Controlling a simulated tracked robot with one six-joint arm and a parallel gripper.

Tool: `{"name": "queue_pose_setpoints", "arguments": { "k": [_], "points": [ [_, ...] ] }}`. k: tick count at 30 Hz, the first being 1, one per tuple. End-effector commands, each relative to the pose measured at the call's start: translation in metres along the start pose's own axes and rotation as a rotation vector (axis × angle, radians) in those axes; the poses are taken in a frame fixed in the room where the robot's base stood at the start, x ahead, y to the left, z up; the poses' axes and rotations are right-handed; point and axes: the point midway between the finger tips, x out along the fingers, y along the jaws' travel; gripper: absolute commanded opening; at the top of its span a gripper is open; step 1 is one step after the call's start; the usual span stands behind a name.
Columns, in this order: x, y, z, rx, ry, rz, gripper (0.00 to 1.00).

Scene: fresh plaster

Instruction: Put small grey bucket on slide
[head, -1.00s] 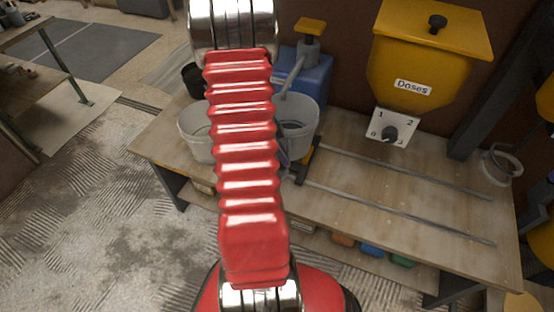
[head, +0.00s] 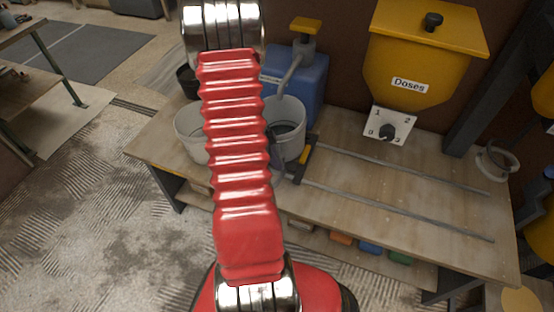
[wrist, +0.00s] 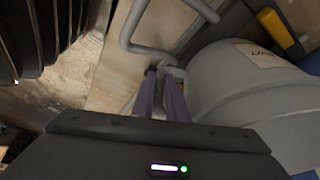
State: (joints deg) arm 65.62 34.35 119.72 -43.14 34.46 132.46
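One grey bucket (head: 291,118) stands by the near end of the slide, just right of my red arm, which partly hides it. A second grey bucket (head: 189,130) is left of the arm. My gripper is mostly hidden behind the arm in the head view. In the wrist view its two narrow fingers (wrist: 163,95) are close together, beside the large grey side of a bucket (wrist: 235,85). They look closed on part of this bucket, but the exact contact is unclear. The slide has two thin metal rails (head: 400,207) and a black carriage with yellow ends (head: 303,160) at its left end.
A yellow hopper marked Doses (head: 415,60) hangs over the rails, with a dial plate (head: 390,125) below. A blue container with a pump (head: 300,85) is behind the buckets. The wooden bench (head: 450,235) is clear along the rails.

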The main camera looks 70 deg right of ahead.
Motion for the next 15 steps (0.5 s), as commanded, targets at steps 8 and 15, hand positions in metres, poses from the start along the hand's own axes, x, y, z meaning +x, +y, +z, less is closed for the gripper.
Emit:
{"name": "queue_pose_setpoints", "arguments": {
  "k": [8, 15],
  "points": [
    [0.0017, 0.0024, -0.001, 0.002, 0.0, 0.006, 0.31],
    [0.0009, 0.0018, -0.0017, 0.004, 0.0, 0.005, 0.31]
  ]
}}
